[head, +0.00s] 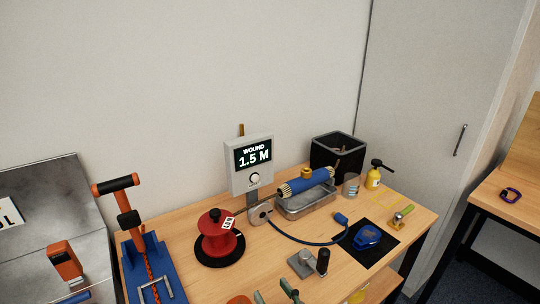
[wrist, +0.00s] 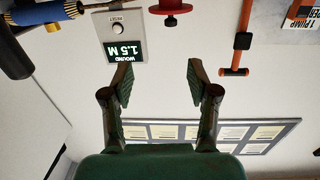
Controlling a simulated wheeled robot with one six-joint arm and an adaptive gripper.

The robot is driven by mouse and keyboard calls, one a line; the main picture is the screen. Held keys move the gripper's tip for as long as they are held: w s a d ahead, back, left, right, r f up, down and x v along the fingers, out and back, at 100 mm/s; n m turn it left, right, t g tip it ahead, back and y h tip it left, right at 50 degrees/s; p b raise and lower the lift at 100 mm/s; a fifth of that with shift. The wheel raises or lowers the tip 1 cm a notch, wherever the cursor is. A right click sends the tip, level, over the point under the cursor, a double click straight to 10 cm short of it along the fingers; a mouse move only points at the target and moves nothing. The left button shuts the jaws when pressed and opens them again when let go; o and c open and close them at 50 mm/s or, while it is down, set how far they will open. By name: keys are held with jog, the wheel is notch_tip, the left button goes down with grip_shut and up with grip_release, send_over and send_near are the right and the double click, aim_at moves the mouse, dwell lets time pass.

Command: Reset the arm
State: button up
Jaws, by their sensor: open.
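My gripper (wrist: 159,78) shows in the wrist view with its two dark fingers spread apart and nothing between them. The wrist picture is upside down, and the wall lies behind the fingers.
The bench holds a red spool (head: 219,240), a blue roller (head: 306,181) over a metal tray, a black bin (head: 336,155), a yellow bottle (head: 373,179) and a blue frame with an orange-handled lever (head: 118,186). A papered board (wrist: 260,135) hangs on the wall.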

jog(key=s+d+f+m+h, duration=0.25)
jog(key=s+d+f, duration=0.35)
jog(key=s, duration=0.4)
jog(key=s+d+f+m+h, duration=0.2)
jog(key=s+d+f+h, duration=0.25)
jog(key=s+d, duration=0.35)
jog(key=s+d+r+h, duration=0.1)
jog(key=s+r, duration=0.1)
jog(key=s, duration=0.8)
jog(key=s+d+r+m, duration=0.1)
jog(key=s+d, duration=0.1)
jog(key=s, duration=0.8)
jog(key=shift+d+r+h, duration=0.3)
jog(key=shift+r+h, duration=0.05)
jog(key=shift+h, duration=0.05)
jog(key=shift+c, duration=0.2)
